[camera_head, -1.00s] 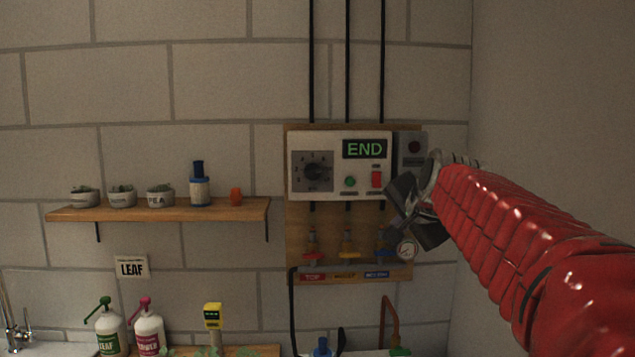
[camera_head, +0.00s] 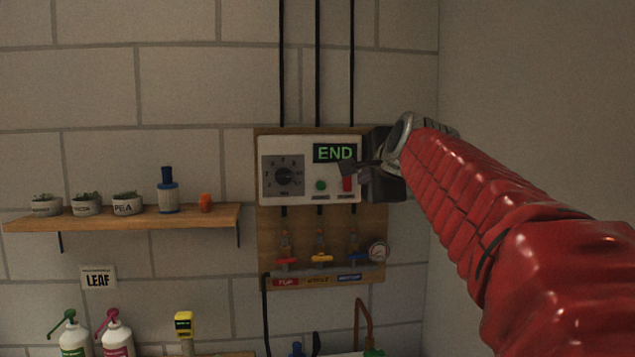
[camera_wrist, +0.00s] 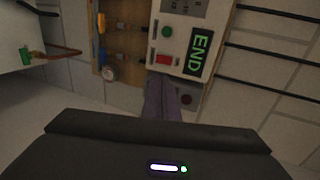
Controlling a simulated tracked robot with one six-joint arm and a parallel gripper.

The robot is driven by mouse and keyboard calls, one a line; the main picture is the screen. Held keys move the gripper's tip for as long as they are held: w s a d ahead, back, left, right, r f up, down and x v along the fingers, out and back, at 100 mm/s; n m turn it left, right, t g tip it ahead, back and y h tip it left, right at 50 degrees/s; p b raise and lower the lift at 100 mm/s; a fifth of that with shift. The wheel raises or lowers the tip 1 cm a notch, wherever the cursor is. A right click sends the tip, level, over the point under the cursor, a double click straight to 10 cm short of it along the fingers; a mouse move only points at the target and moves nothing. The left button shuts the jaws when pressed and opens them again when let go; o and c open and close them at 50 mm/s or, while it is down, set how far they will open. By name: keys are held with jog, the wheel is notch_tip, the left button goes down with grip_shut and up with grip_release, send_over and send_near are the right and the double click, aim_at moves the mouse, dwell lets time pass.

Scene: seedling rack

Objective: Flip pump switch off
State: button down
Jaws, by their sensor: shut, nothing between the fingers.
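The white control panel (camera_head: 267,188) is mounted on a wooden board on the wall. Its display (camera_head: 334,153) reads END in green. The switch's position is unclear.
A dial (camera_head: 284,176) is on the panel's left. Red, yellow and blue valves, such as the yellow valve (camera_head: 320,258), and a gauge (camera_head: 378,251) sit below. A shelf (camera_head: 120,221) with pots is at the left. A plain wall stands at the right.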

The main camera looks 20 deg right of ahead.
aim_at(347, 188)
jog(key=shift+x, duration=6.8)
jog(key=shift+f, duration=0.1)
